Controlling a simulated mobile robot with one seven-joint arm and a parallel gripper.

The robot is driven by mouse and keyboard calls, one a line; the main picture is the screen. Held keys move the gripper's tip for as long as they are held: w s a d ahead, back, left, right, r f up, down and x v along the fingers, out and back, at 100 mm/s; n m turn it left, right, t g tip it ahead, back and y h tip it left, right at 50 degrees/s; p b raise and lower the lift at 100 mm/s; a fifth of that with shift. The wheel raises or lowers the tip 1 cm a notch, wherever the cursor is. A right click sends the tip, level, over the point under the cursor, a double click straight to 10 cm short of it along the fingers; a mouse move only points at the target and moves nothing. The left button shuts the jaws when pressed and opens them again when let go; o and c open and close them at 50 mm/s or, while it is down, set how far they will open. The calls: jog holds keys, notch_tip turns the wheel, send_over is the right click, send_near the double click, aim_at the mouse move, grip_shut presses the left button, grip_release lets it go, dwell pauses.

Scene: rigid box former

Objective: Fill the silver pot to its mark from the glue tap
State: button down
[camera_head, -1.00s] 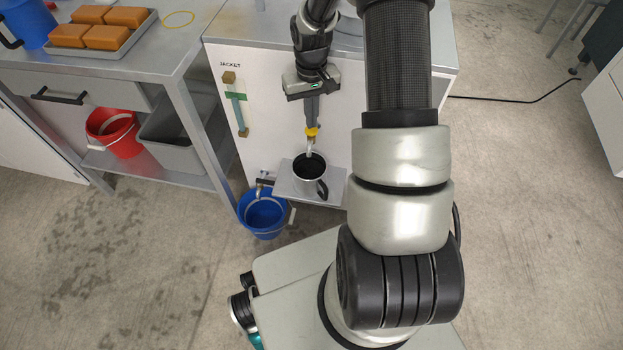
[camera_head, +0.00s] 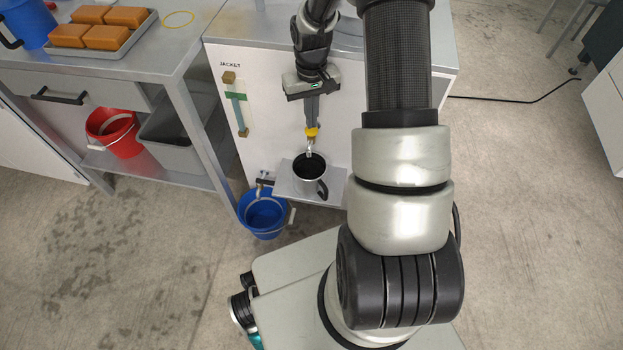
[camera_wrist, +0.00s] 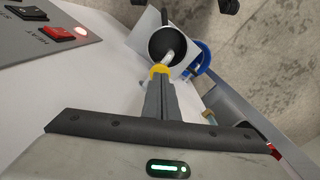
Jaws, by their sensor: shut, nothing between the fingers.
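The silver pot (camera_head: 324,170) stands upright on a small shelf (camera_head: 284,182) on the front of the white cabinet, its black handle toward the lower right. Its inside looks dark; I cannot make out the mark or a glue level. The glue tap has a yellow part (camera_head: 311,132) and a pale metal spout (camera_head: 309,147) over the pot's mouth. My gripper (camera_head: 312,122) points down with shut, empty fingers, their tips right at the yellow part. The wrist view shows the fingers (camera_wrist: 160,88) partly covering the tap, with the pot (camera_wrist: 153,47) beyond.
A blue bucket (camera_head: 245,222) stands on the floor left of the shelf, below a small side tap (camera_head: 265,181). A panel with a lit red switch (camera_wrist: 54,35) shows in the wrist view. A bench (camera_head: 185,72) with a tray of orange blocks stands to the left.

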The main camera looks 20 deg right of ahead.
aim_at(311, 131)
jog(key=shift+f, duration=0.15)
dwell(0.4)
jog(key=shift+f+b, duration=0.65)
jog(key=shift+f, duration=0.25)
dwell(6.5)
